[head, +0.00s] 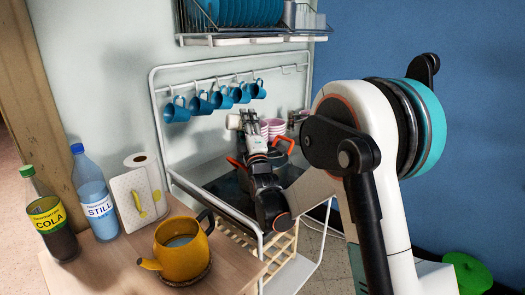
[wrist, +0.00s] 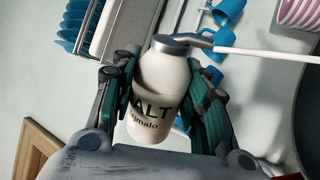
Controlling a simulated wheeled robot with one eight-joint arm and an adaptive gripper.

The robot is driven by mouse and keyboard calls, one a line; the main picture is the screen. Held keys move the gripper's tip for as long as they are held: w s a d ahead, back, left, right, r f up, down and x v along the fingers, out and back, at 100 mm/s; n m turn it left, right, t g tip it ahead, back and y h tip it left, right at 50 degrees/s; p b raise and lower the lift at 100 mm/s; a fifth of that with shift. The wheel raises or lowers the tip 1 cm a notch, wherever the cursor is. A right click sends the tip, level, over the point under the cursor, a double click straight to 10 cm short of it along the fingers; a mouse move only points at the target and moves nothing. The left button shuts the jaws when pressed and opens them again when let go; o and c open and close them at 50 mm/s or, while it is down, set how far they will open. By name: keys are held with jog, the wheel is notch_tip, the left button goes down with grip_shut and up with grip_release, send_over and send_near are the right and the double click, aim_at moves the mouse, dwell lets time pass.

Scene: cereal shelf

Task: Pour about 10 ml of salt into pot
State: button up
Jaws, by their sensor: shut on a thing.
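My gripper (wrist: 165,95) is shut on a white salt shaker (wrist: 160,75) with a grey cap and a label reading "ALT". The shaker is between the dark green finger pads, tilted in the wrist picture. In the head view my gripper (head: 254,140) is above the dark hob area, with the white shaker (head: 233,121) at its end. Orange handles, probably of the pot (head: 285,143), show on either side of my gripper. The pot's body is mostly hidden behind my gripper, and its contents cannot be seen. I see no salt falling.
Blue mugs (head: 201,104) hang from a rail behind the hob. A dish rack (head: 250,37) is above.

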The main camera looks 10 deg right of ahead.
jog(key=shift+r+m, duration=0.1)
jog(key=shift+m, duration=0.2)
jog(key=n, duration=0.1)
jog(key=n+y, duration=0.1)
jog(key=n+y+p, duration=0.1)
jog(key=n, duration=0.1)
jog(key=shift+a+r, duration=0.25)
jog(key=shift+r, duration=0.1)
jog(key=shift+a+f+n+y, duration=0.2)
jog(key=shift+f+n+y, duration=0.15)
jog(key=shift+n+y, duration=0.35)
jog(key=shift+a+n, duration=0.1)
jog(key=shift+n, duration=0.4)
